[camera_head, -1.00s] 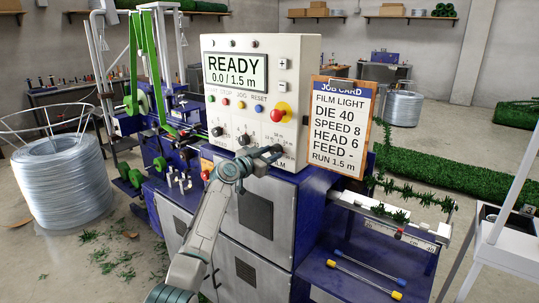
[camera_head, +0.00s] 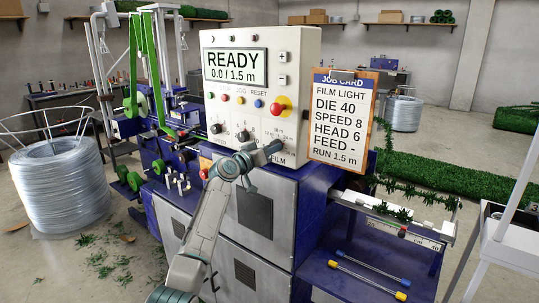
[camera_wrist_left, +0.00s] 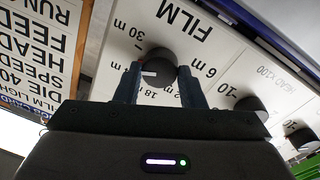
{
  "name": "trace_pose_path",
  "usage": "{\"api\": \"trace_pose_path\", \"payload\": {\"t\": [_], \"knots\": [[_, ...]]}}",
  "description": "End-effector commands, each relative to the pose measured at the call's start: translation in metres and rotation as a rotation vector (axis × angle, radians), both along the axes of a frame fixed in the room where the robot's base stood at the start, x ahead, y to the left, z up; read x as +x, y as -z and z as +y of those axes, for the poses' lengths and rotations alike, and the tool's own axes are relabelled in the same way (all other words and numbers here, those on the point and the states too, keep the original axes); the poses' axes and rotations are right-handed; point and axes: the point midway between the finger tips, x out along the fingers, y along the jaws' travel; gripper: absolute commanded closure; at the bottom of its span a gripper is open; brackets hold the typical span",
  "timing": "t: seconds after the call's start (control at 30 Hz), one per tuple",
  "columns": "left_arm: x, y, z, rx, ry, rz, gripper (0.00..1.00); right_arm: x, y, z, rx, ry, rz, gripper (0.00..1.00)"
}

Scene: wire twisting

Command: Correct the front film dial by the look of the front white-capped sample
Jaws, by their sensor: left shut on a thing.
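My left gripper (camera_head: 275,148) reaches up to the lower right of the white control panel, at the word FILM. In the left wrist view its two fingers (camera_wrist_left: 157,88) are shut on the sides of the black film dial (camera_wrist_left: 158,60). A pale pointer mark shows on the dial, between the fingers. The scale around it reads 6 m, 18 m and 30 m, seen upside down. In the head view the gripper hides most of this dial. I cannot pick out a white-capped sample; two rods (camera_head: 368,278) with blue and yellow ends lie on the blue shelf. My right gripper is not in view.
The display (camera_head: 235,67) reads READY, 0.0 / 1.5 m. A job card (camera_head: 340,115) hangs right of the panel, close to my gripper; it reads FILM LIGHT. Other black dials (camera_head: 243,136) sit left of it. A green garland (camera_head: 392,212) lies by the scale rail (camera_head: 400,230).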

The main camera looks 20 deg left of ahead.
Motion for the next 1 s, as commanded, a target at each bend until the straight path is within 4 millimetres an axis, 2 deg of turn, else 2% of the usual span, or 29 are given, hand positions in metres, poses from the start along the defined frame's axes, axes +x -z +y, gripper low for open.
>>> {"api": "trace_pose_path", "payload": {"t": [0.4,1.0], "knots": [[-0.0002,0.0022,-0.0010,-0.230,0.001,0.087,0.87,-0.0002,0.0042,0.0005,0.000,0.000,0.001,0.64],[-0.0003,0.0023,-0.0011,-0.284,0.001,0.107,0.87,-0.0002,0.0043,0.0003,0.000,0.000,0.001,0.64]]}}
